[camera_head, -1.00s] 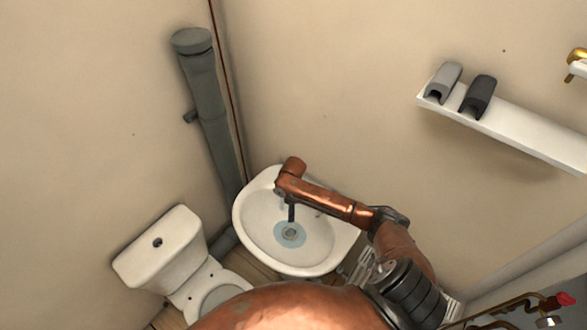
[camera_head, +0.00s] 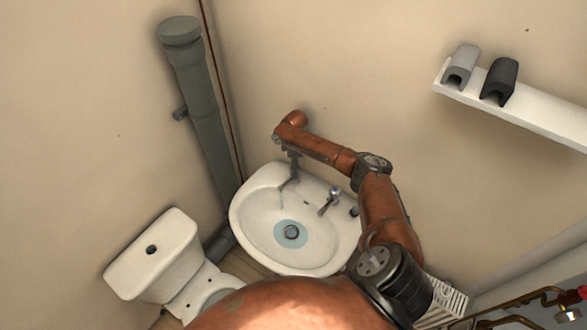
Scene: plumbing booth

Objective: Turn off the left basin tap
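The white basin (camera_head: 252,228) stands in the corner. Its left tap (camera_head: 288,185) is at the back left of the rim, mostly hidden by my gripper. A thin stream of water (camera_head: 281,200) falls from it, and pale blue water lies around the drain. The right tap (camera_head: 329,201) is chrome and stands clear, apart from the gripper. My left arm comes in from the bottom and bends back left over the basin. My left gripper (camera_head: 294,172) points down at the left tap; its fingers are too small to tell open from shut or whether they touch. My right gripper is out of view.
A white toilet (camera_head: 158,252) stands left of the basin, with a grey pipe (camera_head: 205,110) in the corner behind. A shelf (camera_head: 530,118) with two grey pieces is on the right wall. Copper pipes (camera_head: 520,303) are at the bottom right. Space above the basin's front is free.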

